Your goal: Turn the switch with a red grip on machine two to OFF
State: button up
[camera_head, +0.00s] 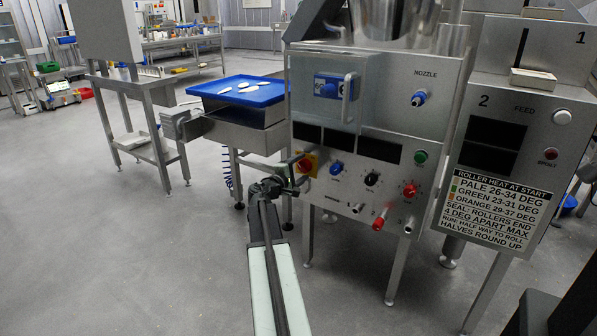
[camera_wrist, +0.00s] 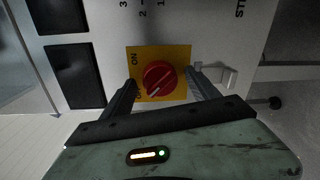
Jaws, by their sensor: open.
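A red rotary grip (camera_wrist: 160,77) sits on a yellow plate (camera_wrist: 172,52) on the steel machine front. It also shows in the head view as a red grip (camera_head: 306,166). In the wrist view, ON is printed on the plate's left side; lettering below it is partly hidden by a finger. A pale mark on the grip points to the lower left, towards that hidden lettering. My gripper (camera_wrist: 163,84) is open, with one finger on each side of the grip; whether they touch it is unclear. In the head view, my gripper (camera_head: 288,183) is close to the plate.
A blue knob (camera_head: 336,169), black knob (camera_head: 371,179), red knob (camera_head: 410,189) and red-handled lever (camera_head: 378,223) lie right of the switch. A blue tray (camera_head: 245,98) is at left.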

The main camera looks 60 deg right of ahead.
jog(key=a, duration=0.7)
jog(key=shift+a+r, duration=0.25)
jog(key=shift+a, duration=0.15)
